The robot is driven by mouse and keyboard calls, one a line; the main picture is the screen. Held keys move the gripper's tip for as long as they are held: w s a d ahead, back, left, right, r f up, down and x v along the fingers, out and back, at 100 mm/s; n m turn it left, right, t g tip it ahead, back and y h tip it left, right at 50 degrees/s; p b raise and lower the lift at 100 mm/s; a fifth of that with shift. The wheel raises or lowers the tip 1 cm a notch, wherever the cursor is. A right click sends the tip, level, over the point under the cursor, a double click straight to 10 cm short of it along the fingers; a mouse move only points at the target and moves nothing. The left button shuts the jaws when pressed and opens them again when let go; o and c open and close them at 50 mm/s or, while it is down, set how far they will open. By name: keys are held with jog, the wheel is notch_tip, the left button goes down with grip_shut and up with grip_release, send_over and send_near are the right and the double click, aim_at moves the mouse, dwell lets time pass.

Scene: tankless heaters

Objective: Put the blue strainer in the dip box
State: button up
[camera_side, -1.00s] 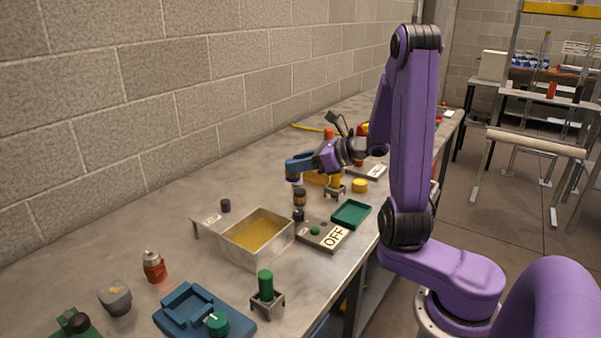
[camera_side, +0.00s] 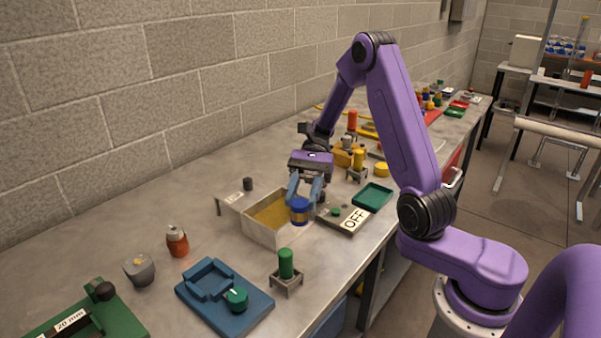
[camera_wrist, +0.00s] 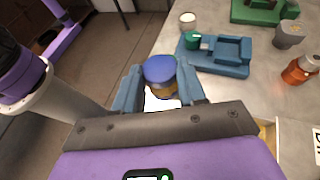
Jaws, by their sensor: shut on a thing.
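The blue strainer (camera_side: 299,210) has a blue cap over a brownish lower body. My gripper (camera_side: 307,198) is shut on it, with a finger on each side. In the side view it hangs in front of the right end of the dip box (camera_side: 259,228), an open pale box with a yellow inside. I cannot tell whether the strainer is over the box's rim or beside it. In the wrist view the strainer (camera_wrist: 160,74) shows between the fingers (camera_wrist: 158,90). Only an edge of the box may show there, mostly hidden by my gripper.
An OFF panel (camera_side: 344,218) and green tray (camera_side: 374,196) lie right of the box. A green cylinder on a stand (camera_side: 286,268) and blue fixture (camera_side: 224,290) stand in front. An orange-red bottle (camera_side: 177,242) and grey cup (camera_side: 140,269) stand left.

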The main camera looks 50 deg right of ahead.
jog(key=d+n+g+h, duration=0.2)
jog(key=n+g+h, duration=0.1)
jog(key=n+h, duration=0.8)
jog(key=d+n+g+h, duration=0.2)
jog(key=d+n+h, duration=0.1)
jog(key=n+h, duration=0.7)
jog(key=w+a+r+n+t+h, duration=0.3)
jog(key=w+r+n+t+h, duration=0.2)
jog(key=w+n+t, duration=0.45)
jog(key=shift+m+g, duration=0.35)
jog(key=shift+w+f, duration=0.2)
jog(key=shift+f, duration=3.65)
jog(key=shift+w+f, duration=0.15)
jog(key=shift+f, duration=3.7)
jog(key=shift+f, duration=0.15)
